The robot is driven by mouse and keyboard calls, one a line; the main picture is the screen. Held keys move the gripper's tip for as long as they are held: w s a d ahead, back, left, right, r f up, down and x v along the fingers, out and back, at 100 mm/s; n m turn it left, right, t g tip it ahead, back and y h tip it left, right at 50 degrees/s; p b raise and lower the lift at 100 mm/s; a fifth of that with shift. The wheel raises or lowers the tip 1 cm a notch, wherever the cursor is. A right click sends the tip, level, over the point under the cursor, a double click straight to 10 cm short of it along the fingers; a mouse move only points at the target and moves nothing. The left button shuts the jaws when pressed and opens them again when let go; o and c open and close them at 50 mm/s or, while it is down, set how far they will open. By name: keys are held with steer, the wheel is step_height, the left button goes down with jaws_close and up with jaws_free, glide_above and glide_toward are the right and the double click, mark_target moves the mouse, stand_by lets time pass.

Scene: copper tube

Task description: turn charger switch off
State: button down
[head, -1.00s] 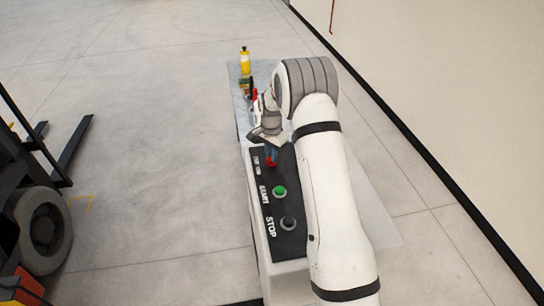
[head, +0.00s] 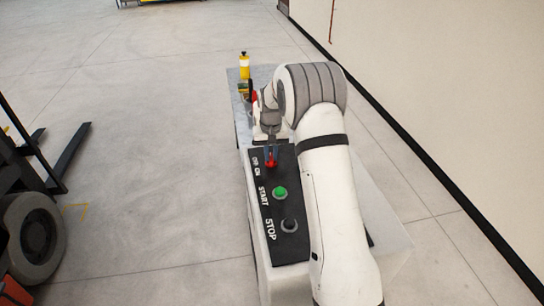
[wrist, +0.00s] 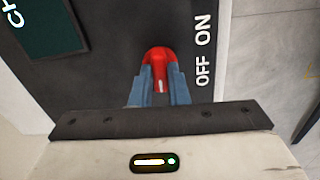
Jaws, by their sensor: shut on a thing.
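The red charger switch (wrist: 160,57) sits on the black panel (wrist: 105,50), beside the white OFF and ON lettering in the wrist view. My gripper (wrist: 161,72) is shut on it, with one blue-grey finger on each side. A small white mark shows on the red knob between the fingers. I cannot tell for sure which label the switch points to. In the head view the red switch (head: 271,161) shows at the fingertips, near the panel's far end, and my wrist partly hides the area behind it.
A green START button (head: 280,193) and a dark STOP button (head: 289,225) lie nearer on the panel. A yellow bottle (head: 244,68) stands at the bench's far end. A forklift (head: 35,215) is at the left, a wall at the right.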

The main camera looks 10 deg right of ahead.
mark_target(271, 156)
steer(key=shift+n, duration=0.5)
steer(key=c, duration=1.4)
jaws_free()
steer(key=shift+r+b, duration=0.7)
steer(key=shift+r, duration=3.25)
